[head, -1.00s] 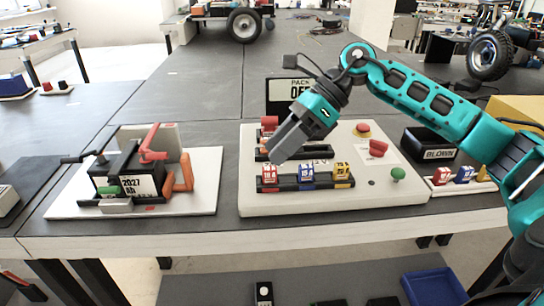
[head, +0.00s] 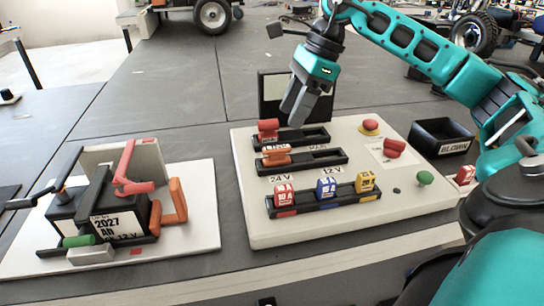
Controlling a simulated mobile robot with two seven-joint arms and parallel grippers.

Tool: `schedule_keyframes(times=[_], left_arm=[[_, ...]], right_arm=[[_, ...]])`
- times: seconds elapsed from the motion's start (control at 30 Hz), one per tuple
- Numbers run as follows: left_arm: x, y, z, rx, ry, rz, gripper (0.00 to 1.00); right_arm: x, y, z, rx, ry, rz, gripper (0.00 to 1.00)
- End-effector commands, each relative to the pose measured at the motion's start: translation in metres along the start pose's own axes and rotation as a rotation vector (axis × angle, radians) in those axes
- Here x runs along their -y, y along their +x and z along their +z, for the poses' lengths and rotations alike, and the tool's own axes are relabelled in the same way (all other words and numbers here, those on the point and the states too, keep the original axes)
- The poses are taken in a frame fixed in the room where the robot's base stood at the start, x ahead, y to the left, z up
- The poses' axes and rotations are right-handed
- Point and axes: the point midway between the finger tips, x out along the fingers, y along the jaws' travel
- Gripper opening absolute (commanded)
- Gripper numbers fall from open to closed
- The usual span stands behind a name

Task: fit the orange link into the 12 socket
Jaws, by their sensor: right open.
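The orange link (head: 276,155) sits at the left end of the second black rail on the white panel (head: 400,212), above the printed 24 V label. The 12 socket (head: 326,158) is the right part of that rail, above the 12 V label, and looks empty. My right gripper (head: 296,112) hangs over the back of the panel, just right of a red link (head: 268,130), with its fingers pointing down. It is open and nothing shows between the fingers. It is apart from the orange link. My left gripper is not in view.
A front rail (head: 300,204) holds red, blue and yellow fuses. Right of the rails are a red button (head: 371,127), a red knob (head: 394,147) and a green knob (head: 425,178). A dark bin (head: 440,135) stands at right. A battery board (head: 200,235) lies at left.

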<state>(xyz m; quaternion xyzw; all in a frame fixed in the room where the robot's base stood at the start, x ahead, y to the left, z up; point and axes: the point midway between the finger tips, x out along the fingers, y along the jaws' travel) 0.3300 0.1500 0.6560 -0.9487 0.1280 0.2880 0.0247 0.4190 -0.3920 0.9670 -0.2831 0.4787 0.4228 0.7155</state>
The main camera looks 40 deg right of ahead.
Motion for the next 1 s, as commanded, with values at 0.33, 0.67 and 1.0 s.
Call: schedule_keyframes(times=[0.33,0.67,1.0], left_arm=[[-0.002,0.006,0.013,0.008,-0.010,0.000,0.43],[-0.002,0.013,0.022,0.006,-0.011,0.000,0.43],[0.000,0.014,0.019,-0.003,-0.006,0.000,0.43]], right_arm=[[0.000,0.048,0.000,0.001,0.000,0.000,0.51],[0.002,0.084,-0.006,0.001,0.000,0.002,0.51],[0.002,0.100,-0.005,0.001,0.000,0.000,0.51]])
